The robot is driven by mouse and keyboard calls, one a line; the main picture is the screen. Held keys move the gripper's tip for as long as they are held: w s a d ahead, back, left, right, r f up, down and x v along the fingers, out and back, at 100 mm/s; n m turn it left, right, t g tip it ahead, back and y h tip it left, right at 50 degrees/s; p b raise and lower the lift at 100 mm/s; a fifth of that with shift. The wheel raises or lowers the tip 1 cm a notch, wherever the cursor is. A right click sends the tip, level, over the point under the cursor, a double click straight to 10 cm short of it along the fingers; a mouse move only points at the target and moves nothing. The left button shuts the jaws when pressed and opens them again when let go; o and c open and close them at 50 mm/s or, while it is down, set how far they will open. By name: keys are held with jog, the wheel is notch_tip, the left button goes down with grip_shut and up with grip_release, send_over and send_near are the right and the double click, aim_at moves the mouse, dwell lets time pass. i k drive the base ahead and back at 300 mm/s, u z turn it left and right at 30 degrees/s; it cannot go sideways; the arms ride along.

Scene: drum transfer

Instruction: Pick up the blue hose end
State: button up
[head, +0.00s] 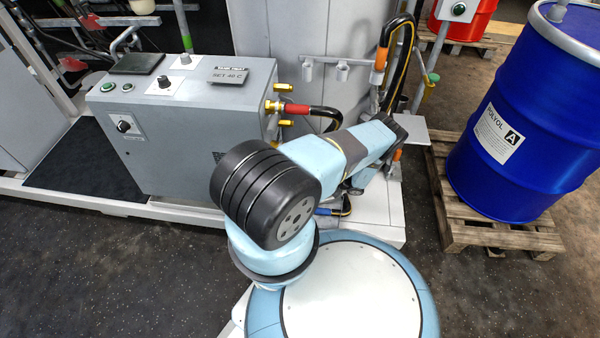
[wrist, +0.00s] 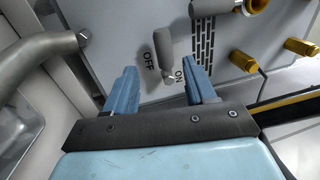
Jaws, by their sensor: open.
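A small blue piece (head: 323,211) at the end of a dark, yellow-striped hose shows low beside my arm in the head view; it appears to be the blue hose end, partly hidden by my arm. It does not show in the wrist view. My gripper (wrist: 159,76) is open in the wrist view, its two blue fingers apart with nothing held. A grey lever switch (wrist: 165,52) marked OFF and ON shows between and beyond the fingers. In the head view my arm hides the gripper.
The grey control cabinet (head: 185,130) has a red hose end (head: 297,110) on its side. Brass fittings (wrist: 245,62) sit right of the fingers. An orange hose end (head: 381,58) hangs at the rack. A blue drum (head: 535,120) stands on a pallet (head: 490,235) at right.

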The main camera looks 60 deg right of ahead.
aim_at(321, 211)
jog(key=k, duration=2)
